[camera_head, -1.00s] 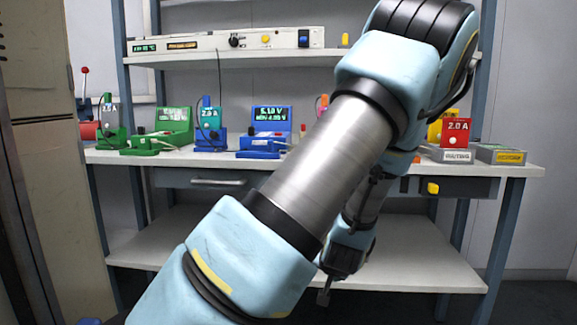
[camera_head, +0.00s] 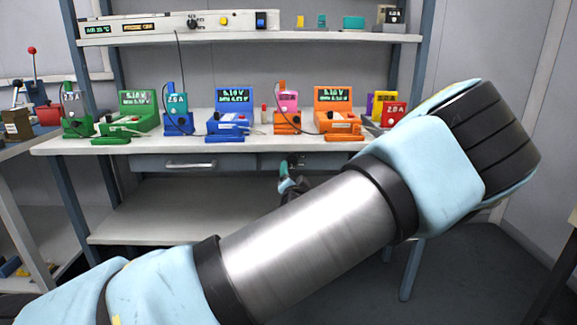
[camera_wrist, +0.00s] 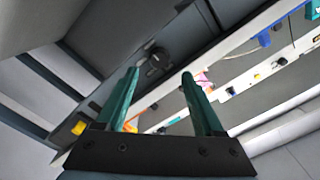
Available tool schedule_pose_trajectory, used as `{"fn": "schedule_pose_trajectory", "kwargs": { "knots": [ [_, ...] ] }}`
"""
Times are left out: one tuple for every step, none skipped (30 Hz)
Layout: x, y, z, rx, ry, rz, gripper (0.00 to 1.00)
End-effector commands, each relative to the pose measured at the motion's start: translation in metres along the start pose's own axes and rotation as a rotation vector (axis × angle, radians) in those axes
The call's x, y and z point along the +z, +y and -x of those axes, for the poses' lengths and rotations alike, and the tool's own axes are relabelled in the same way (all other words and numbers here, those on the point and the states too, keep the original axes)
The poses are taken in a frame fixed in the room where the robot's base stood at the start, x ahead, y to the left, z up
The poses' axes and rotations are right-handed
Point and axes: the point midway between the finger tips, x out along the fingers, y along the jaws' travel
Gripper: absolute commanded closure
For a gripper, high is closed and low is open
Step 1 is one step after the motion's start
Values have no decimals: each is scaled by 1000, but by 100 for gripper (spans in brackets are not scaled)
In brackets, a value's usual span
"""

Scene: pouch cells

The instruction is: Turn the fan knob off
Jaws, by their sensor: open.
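A dark round knob (camera_wrist: 155,62) sits on the grey panel under the bench top in the wrist view. It also shows small and dark in the head view (camera_head: 296,159); I cannot read a fan label on it. A second dark knob (camera_head: 193,21) is on the white shelf panel. My gripper (camera_wrist: 160,75) is open and empty, its teal fingers pointing at the panel knob. The knob appears between the fingertips and beyond them; I see no contact. In the head view my gripper (camera_head: 286,180) is just below the panel, partly hidden by my arm.
A yellow button (camera_wrist: 78,128) is on the same panel as the nearer knob. The bench top (camera_head: 100,145) carries several coloured testers near its front edge, with cables. A drawer handle (camera_head: 190,164) is left of my gripper. A lower shelf (camera_head: 150,225) is bare.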

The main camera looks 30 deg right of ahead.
Motion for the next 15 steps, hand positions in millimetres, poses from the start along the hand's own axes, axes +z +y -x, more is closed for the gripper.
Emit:
{"fn": "schedule_pose_trajectory", "kwargs": {
  "knots": [
    [0, 0, -10, -2, 1, 0, 31],
    [1, -1, -16, -2, 0, 0, 31],
    [1, 0, -23, -1, 0, 1, 31],
    [1, 0, -28, -1, 0, 0, 31],
    [0, 0, -33, -1, 0, 0, 31],
    [1, -1, -39, -1, -1, -1, 31],
    [1, 0, -43, -1, 0, 0, 31],
    [1, 0, -47, -1, -1, 0, 31],
    [1, -1, -51, -1, -1, 1, 31],
    [0, -1, -54, -1, 0, 1, 31],
    [1, -1, -56, -1, -1, 1, 31],
    [1, 0, -58, 0, -1, 1, 31],
    [0, 0, -60, 0, -1, 1, 31],
    [0, 0, -60, 0, -1, 1, 31],
    [0, 0, -62, 1, -1, 0, 31]
  ]
}}
